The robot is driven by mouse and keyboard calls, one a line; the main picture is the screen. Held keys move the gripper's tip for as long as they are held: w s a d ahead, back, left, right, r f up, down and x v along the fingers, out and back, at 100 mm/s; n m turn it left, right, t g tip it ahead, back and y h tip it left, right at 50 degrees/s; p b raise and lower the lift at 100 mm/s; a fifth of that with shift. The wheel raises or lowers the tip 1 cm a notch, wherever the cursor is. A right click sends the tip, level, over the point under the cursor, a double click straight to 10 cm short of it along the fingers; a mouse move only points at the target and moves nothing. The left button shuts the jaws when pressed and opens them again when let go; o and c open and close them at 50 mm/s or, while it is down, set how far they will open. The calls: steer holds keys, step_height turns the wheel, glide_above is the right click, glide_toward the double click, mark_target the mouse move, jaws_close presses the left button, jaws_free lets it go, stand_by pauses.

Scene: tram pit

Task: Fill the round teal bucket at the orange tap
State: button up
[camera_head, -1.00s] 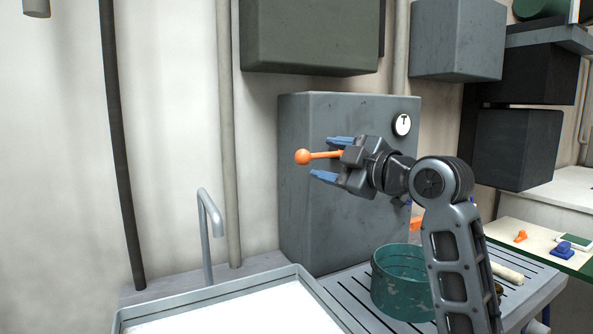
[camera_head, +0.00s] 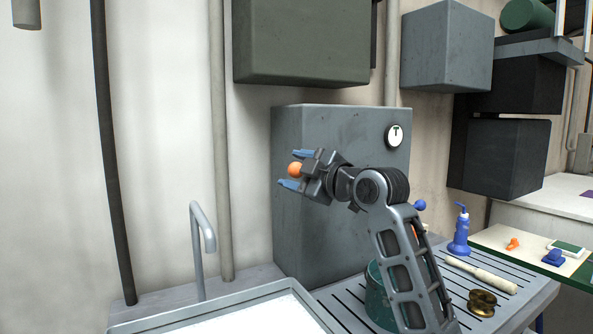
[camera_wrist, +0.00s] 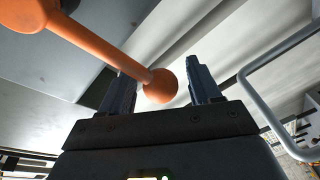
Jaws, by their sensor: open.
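The orange tap lever ends in a ball (camera_head: 295,170) in front of the grey tank (camera_head: 340,130); in the wrist view the ball (camera_wrist: 161,86) and its orange rod show beyond and between my finger tips. My gripper (camera_head: 290,170) is open, with its blue fingers on either side of the ball; I cannot tell whether they touch it. The round teal bucket (camera_head: 377,297) stands on the slatted drainboard below, partly hidden behind my arm. Its inside is hidden in the head view.
A grey spout (camera_head: 201,225) rises behind the white sink (camera_head: 235,318) at left. On the drainboard (camera_head: 340,312) are a blue pump bottle (camera_head: 460,232), a pale rolling-pin-like rod (camera_head: 480,273) and a brass piece (camera_head: 482,302). Boxes hang on the wall above.

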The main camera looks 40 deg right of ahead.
steer(key=shift+c, duration=0.4)
jaws_close()
steer(key=shift+d+r+m+t+p, duration=0.15)
steer(key=shift+r+m+p, duration=0.2)
steer(key=shift+r+m, duration=0.45)
steer(key=shift+r+m+t+p, duration=0.15)
steer(key=shift+r+m+p, duration=0.15)
steer(key=shift+r+m, duration=0.45)
steer(key=shift+s+d+r+m+p, duration=0.1)
steer(key=shift+d+r+m+p, duration=0.1)
steer(key=shift+r+m, duration=0.25)
steer(key=shift+s+d+r+m+p, duration=0.1)
steer(key=shift+r+m+p, duration=0.15)
steer(key=shift+m, duration=0.35)
steer(key=shift+d+r+m+h, duration=0.4)
steer(key=shift+r+m, duration=0.15)
steer(key=shift+m, duration=0.25)
